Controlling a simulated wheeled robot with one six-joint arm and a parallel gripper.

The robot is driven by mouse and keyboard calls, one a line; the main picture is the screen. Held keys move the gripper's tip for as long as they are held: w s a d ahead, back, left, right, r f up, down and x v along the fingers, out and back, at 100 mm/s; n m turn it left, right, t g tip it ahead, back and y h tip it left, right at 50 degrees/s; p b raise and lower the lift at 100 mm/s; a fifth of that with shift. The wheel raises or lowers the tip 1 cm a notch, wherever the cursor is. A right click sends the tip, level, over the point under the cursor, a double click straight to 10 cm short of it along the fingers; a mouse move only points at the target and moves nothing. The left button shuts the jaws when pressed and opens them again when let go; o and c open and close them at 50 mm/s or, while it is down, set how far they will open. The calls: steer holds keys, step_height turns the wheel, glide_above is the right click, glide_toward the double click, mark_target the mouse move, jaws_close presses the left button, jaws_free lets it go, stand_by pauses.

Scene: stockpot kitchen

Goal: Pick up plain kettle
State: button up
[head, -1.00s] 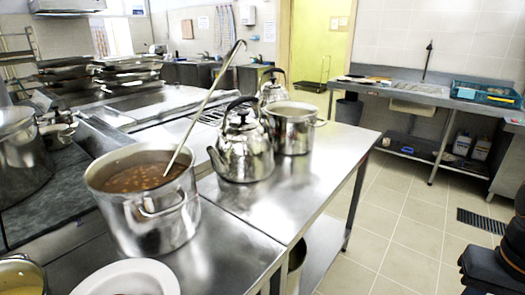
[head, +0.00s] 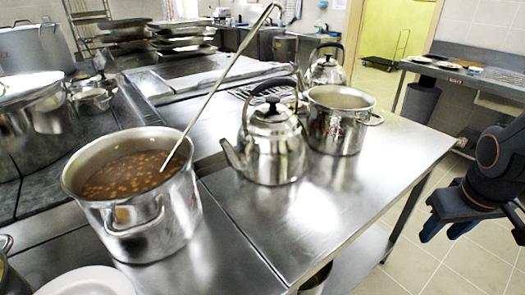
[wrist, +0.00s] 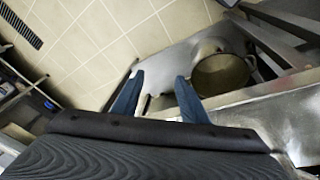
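A shiny steel kettle (head: 272,150) with a black handle stands upright on the steel table, its spout pointing left. A second, similar kettle (head: 325,72) stands behind it, partly hidden by a steel pot. I cannot tell from the pictures which one is the plain kettle. My gripper (head: 448,228) is at the right, beyond the table's right edge and apart from both kettles. In the wrist view my gripper (wrist: 158,95) has its two blue fingers spread with nothing between them. No kettle can be made out in the wrist view.
A steel pot (head: 337,135) stands right beside the front kettle. A soup pot (head: 135,205) with a long ladle (head: 225,82) leaning over the table stands at the left. A white plate (head: 88,284) lies in front. The steel table (head: 350,195) is clear at its right side.

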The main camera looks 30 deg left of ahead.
steer(key=w+a+r+n+t+y, duration=0.2)
steer(key=w+a+r+n+t, duration=0.3)
steer(key=w+a+n, duration=0.45)
steer(key=n+g+y+p, duration=0.1)
steer(key=n+y, duration=1.1)
steer(key=n, duration=0.5)
glide_toward(273, 85)
steer(key=r+x, duration=0.1)
steer(key=x, duration=0.3)
steer(key=shift+a+f+p, duration=0.3)
steer(key=shift+a+f, duration=0.05)
steer(key=shift+f, duration=0.05)
steer(key=shift+p+x, duration=1.15)
steer(key=shift+x, duration=2.2)
steer(key=shift+w+f, duration=0.1)
jaws_close()
steer(key=shift+d, duration=0.1)
